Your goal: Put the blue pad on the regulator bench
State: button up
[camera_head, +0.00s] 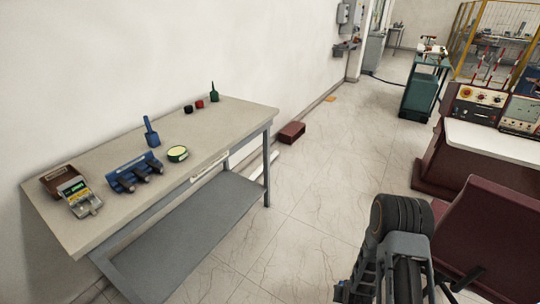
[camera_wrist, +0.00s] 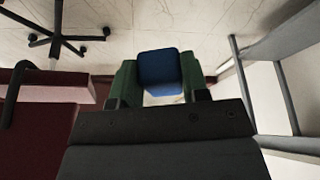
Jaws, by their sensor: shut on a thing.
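The blue pad (camera_wrist: 158,68) shows in the wrist view as a small rounded blue block. My gripper (camera_wrist: 160,80) is shut on it, with a green finger on each side. The pad is held above the floor. In the head view my arm is at the lower right; the gripper and pad do not show clearly there. A long grey-topped bench (camera_head: 222,122) stands against the wall at the left; no sign naming it as the regulator bench is readable.
A dark red chair (camera_head: 490,240) and a control desk (camera_head: 495,137) stand right.

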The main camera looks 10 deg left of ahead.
aim_at(215, 120)
jog(key=i, duration=2.25)
jog(key=u, duration=2.5)
